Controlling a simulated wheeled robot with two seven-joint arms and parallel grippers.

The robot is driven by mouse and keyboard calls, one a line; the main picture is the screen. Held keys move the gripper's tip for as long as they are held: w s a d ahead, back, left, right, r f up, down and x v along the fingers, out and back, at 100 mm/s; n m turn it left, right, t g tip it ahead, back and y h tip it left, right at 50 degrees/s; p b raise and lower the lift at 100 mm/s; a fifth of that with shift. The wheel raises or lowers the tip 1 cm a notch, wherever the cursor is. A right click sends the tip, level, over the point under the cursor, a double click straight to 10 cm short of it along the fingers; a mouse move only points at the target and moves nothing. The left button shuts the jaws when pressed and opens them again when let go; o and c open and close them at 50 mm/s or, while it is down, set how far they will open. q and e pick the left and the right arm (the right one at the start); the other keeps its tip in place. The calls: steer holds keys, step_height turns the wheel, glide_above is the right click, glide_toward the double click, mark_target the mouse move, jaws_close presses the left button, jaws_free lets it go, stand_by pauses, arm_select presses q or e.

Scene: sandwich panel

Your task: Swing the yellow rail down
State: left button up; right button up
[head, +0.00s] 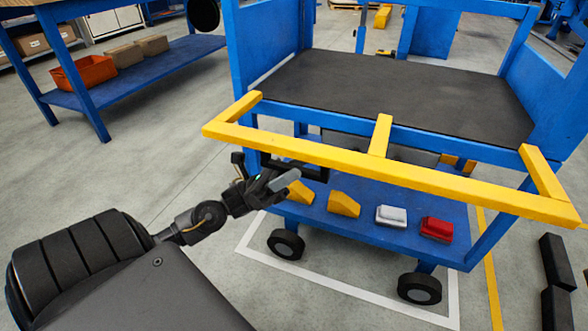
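The yellow rail (330,157) is a long bar with three short arms, at the near side of a blue cart. It stands out towards me, roughly level with the black deck, and its arms run back to the cart's front edge. My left gripper (280,183) is just below the rail's left half in the picture, in front of the cart's lower shelf. No contact with the rail is visible. Its fingers are small and overlap in this view, so their opening is unclear. My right gripper is out of view.
The blue cart (290,113) has a black deck (400,95) and dark wheels. Yellow wedges (343,204), a white block (391,216) and a red block (437,229) sit on its lower shelf. A blue workbench (130,88) stands left. Floor between is clear.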

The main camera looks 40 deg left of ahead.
arm_select(q)
steer(key=shift+d+r, duration=0.15)
jaws_close()
steer(key=shift+r, duration=0.1)
